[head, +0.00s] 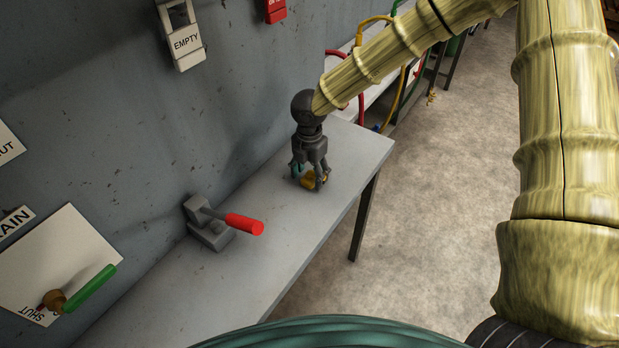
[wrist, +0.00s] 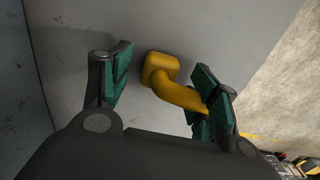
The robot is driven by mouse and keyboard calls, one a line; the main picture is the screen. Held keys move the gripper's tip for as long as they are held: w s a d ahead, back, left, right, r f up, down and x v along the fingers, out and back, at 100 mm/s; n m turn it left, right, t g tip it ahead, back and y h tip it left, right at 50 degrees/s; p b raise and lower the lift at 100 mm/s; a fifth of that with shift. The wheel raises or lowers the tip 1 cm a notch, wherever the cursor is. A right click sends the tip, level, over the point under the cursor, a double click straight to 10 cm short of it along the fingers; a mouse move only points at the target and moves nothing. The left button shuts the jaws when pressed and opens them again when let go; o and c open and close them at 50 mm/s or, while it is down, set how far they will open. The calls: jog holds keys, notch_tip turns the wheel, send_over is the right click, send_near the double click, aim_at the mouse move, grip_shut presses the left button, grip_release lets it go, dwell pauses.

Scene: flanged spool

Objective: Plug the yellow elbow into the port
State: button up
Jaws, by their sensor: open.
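The yellow elbow (head: 308,182) lies on the grey bench near its far end, under my gripper (head: 309,178). In the wrist view the elbow (wrist: 172,83) is a bent yellow piece with a blocky end toward the middle and a curved part running to the right finger. My gripper (wrist: 162,88) is open, with its green-padded fingers on either side of the elbow. The right finger overlaps the elbow's curved end; I cannot tell whether they touch. The left finger is clear of it. I cannot make out a port in either view.
A grey clamp with a red handle (head: 244,224) stands on the bench (head: 225,285) nearer to me. The wall is close on the left, with a green-handled valve (head: 90,289) and an EMPTY sign (head: 186,42). Coloured hoses (head: 381,52) are behind. Open floor lies right.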

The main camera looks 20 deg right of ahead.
jog(key=shift+f, duration=0.7)
jog(key=shift+c, duration=0.4)
jog(key=c, duration=1)
jog(key=shift+o, duration=0.2)
jog(key=shift+r, duration=0.1)
jog(key=shift+r+b, duration=0.35)
jog(key=shift+r, duration=0.45)
jog(key=shift+s+r+b, duration=0.3)
jog(key=shift+r+b, duration=0.15)
jog(key=shift+r, duration=0.4)
jog(key=s+b, duration=0.1)
jog(key=s, duration=0.4)
jog(key=s+r+b, duration=0.1)
jog(key=s, duration=0.4)
jog(key=s+b, duration=0.2)
jog(key=s, duration=0.3)
jog(key=shift+s+r, duration=0.25)
jog(key=shift+r, duration=0.05)
